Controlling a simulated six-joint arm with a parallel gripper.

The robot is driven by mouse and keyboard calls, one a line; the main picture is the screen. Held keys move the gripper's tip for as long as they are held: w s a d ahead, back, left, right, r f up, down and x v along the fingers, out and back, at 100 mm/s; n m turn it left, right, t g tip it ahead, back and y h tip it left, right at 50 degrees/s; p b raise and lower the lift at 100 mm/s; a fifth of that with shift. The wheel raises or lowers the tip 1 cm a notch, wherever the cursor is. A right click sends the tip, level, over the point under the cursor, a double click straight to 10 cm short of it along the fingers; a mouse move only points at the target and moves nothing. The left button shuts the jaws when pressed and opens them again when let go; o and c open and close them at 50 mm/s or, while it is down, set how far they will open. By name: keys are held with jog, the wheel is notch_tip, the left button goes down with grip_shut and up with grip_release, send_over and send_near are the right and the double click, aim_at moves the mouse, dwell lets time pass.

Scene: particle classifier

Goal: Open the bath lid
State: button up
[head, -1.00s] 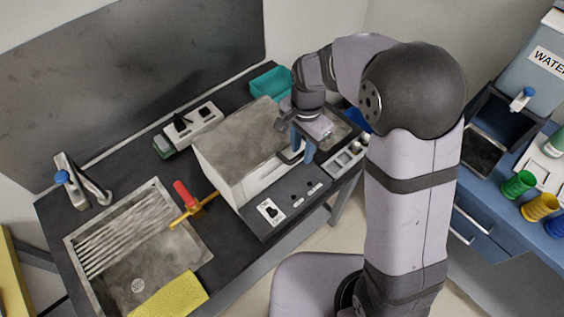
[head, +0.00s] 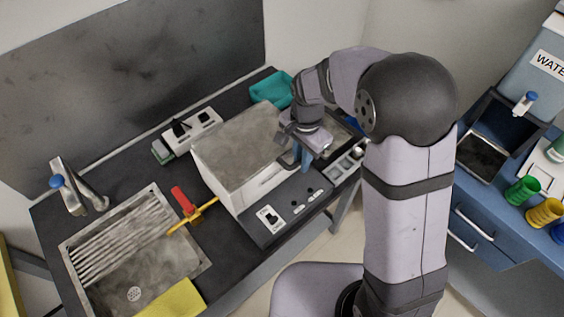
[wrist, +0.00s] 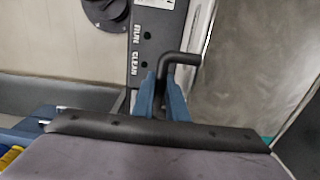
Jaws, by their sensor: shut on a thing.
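The bath (head: 268,182) is a pale box on the dark counter. Its lid (head: 240,143) is a worn grey top lying flat and closed on it. My gripper (head: 303,158) is at the right end of the box, with its blue fingers pointing down. In the wrist view the fingers of my gripper (wrist: 164,100) are shut on a bent black handle (wrist: 180,62). A grey scuffed surface (wrist: 235,75) lies right of the handle there. The handle's lower part is hidden between the fingers, and my wrist hides the lid's right edge in the head view.
A sink (head: 140,255) with a tap (head: 78,188) is on the left. A red-handled yellow valve (head: 186,205) stands between sink and bath. A control panel (head: 285,210) fronts the bath. A teal bin (head: 272,88) stands behind; a blue cabinet (head: 490,235) is at right.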

jog(key=shift+r, duration=0.1)
jog(key=shift+w+a+r+p, duration=0.1)
jog(key=shift+r+p, duration=1.05)
jog(key=shift+r, duration=0.5)
jog(key=r, duration=0.1)
jog(key=r+p, duration=0.2)
jog(key=shift+w+a+r+t+y, duration=0.15)
jog(key=shift+w+a+t+y, duration=0.15)
jog(key=shift+t+y, duration=0.1)
jog(key=shift+r, duration=0.1)
jog(key=shift+w+a+r+p, duration=0.15)
jog(key=shift+r+p, duration=0.25)
jog(key=shift+r, duration=0.1)
jog(key=shift+w+a+r+p, duration=0.1)
jog(key=shift+w+r+p, duration=0.05)
jog(key=shift+r+p, duration=0.35)
jog(key=shift+w+a+r+p, duration=0.15)
jog(key=shift+r+p, duration=0.15)
jog(key=shift+r, duration=0.35)
